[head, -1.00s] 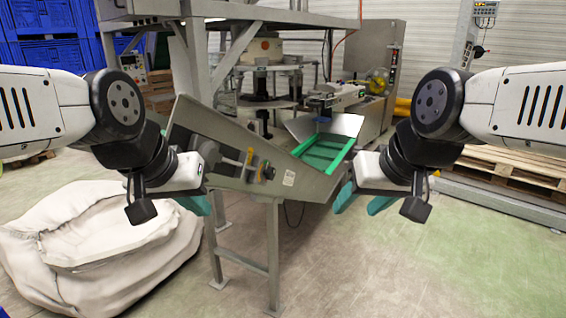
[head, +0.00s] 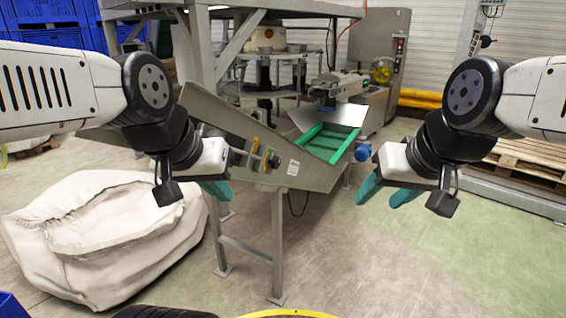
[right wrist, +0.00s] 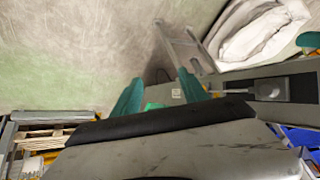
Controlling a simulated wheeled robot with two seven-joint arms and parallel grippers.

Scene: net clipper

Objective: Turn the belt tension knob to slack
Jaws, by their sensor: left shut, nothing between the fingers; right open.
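The grey sloping conveyor (head: 307,174) stands ahead, with a green belt (head: 327,143) at its upper right. On its side panel are a small dark round knob with a reddish part (head: 275,161) and yellow pieces (head: 254,145) beside it. A blue round part (head: 362,152) shows at its right end. I cannot tell which is the belt tension knob. My left gripper (head: 217,190) is shut and empty, in front of the panel, left of the dark knob. My right gripper (head: 382,193) is open and empty, right of the conveyor, below the blue part; its teal fingers show apart in the right wrist view (right wrist: 162,80).
A large white sack (head: 100,235) lies on the floor at left. A steel leg (head: 277,245) supports the conveyor. Machinery (head: 375,60) stands behind and wooden pallets (head: 530,160) lie at right. The floor at front right is clear.

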